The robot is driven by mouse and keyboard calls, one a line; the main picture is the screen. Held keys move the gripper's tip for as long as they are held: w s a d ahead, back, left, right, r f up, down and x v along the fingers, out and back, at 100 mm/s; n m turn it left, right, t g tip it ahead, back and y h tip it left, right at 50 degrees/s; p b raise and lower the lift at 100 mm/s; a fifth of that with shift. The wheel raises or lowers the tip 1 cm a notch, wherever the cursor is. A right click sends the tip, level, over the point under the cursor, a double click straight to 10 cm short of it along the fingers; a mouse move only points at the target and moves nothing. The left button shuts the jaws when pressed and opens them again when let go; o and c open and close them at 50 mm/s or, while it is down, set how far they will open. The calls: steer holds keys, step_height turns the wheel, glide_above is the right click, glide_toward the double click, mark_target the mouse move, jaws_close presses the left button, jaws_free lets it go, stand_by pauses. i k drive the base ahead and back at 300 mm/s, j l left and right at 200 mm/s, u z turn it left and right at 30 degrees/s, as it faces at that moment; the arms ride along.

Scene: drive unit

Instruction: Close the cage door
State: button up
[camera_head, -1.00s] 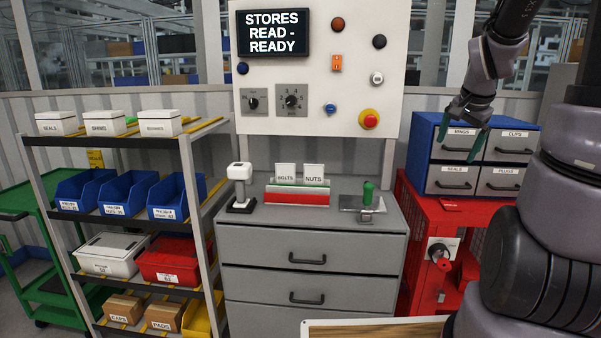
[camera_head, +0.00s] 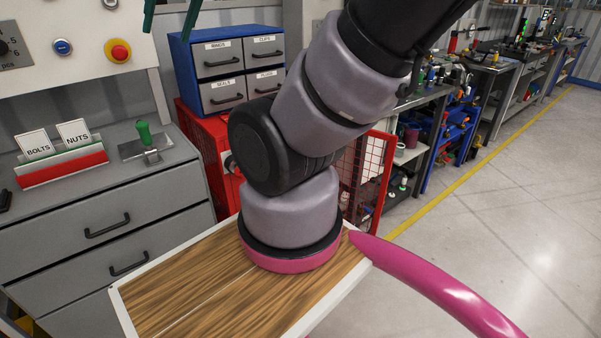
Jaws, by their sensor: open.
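The red cage (camera_head: 207,140) stands right of the grey drawer cabinet, with a blue drawer unit on its top. Its red mesh door (camera_head: 378,165) shows at the right of my arm and stands swung open, out from the cage. My arm hides most of the cage's front and much of the door. A small part of the cage's latch area shows at the left edge of my arm. My gripper (camera_head: 170,12) is at the top edge, with only its teal fingertips in view. The fingertips are apart, with nothing between them, high above and left of the cage.
The blue drawer unit (camera_head: 225,70) sits on the cage. Workbenches (camera_head: 485,80) line the right wall. The floor (camera_head: 490,200) at right is clear.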

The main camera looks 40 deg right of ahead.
mark_target(381, 190)
steer(key=k+l, duration=0.15)
steer(key=l, duration=0.25)
steer(key=k+l+u, duration=0.15)
steer(key=l, duration=0.3)
steer(key=k+l, duration=0.15)
steer(key=l, duration=0.25)
steer(key=k+l+u, duration=0.1)
steer(key=l, duration=0.3)
steer(key=k+l+u, duration=0.1)
steer(key=l, duration=0.35)
steer(key=k+l+u, duration=0.15)
steer(key=l, duration=0.3)
steer(key=k+l+u, duration=0.1)
steer(key=l, duration=0.3)
steer(key=k+l+u, duration=0.15)
steer(key=k+l, duration=0.15)
steer(key=k+l+u, duration=0.1)
steer(key=l, duration=0.35)
steer(key=l+u, duration=0.4)
steer(key=l, duration=1.05)
steer(key=k+l, duration=0.2)
steer(key=l, duration=0.2)
steer(key=k+l, duration=0.15)
steer(key=l, duration=0.25)
steer(key=k+j+z, duration=0.15)
steer(key=j, duration=0.25)
steer(key=k+j+z, duration=0.1)
steer(key=j, duration=0.3)
steer(key=k, duration=0.1)
